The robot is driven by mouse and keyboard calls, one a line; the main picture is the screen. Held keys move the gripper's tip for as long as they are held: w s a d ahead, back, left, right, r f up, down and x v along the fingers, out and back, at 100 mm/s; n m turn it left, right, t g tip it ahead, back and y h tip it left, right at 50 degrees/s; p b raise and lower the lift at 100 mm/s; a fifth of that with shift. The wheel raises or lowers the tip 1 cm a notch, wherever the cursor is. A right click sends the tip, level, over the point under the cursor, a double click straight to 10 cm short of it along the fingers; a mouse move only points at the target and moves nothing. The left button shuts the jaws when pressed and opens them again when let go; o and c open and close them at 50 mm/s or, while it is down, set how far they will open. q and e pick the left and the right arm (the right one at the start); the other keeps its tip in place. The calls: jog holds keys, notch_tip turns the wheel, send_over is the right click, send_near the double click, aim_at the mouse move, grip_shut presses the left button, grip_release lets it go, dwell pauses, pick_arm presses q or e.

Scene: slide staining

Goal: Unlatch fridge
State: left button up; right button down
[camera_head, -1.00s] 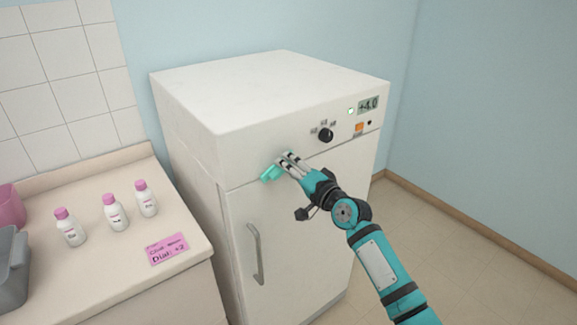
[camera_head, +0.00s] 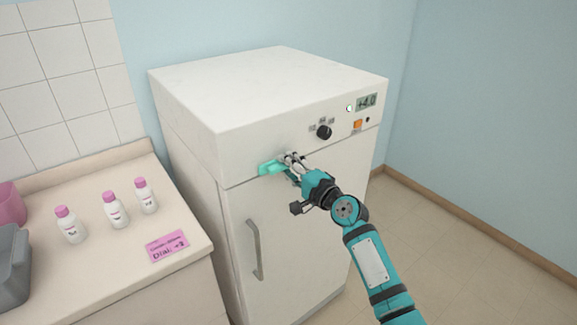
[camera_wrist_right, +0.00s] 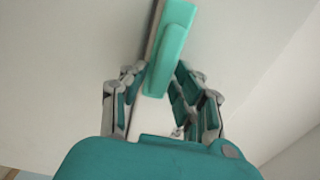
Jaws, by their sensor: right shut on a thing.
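The white fridge (camera_head: 295,95) stands against the blue wall with its door (camera_head: 300,235) flush with the body. A teal latch (camera_head: 268,168) sits at the door's upper left edge, just under the control panel. My right gripper (camera_head: 288,164) is at the latch, its fingers shut on it. In the right wrist view, the teal latch (camera_wrist_right: 168,52) runs up between the two fingers of the gripper (camera_wrist_right: 160,100). The fingers hide part of it. My left gripper is not in view.
A grey vertical door handle (camera_head: 254,250) is below the latch. The panel has a black dial (camera_head: 324,132), an orange switch (camera_head: 358,125) and a display (camera_head: 367,102). A counter (camera_head: 100,255) at left holds white bottles and a pink note (camera_head: 167,246). Floor at right is clear.

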jog(key=shift+f, duration=0.1)
jog(key=c, duration=1.2)
grip_release()
jog(key=shift+c, duration=0.2)
jog(key=v, duration=1.2)
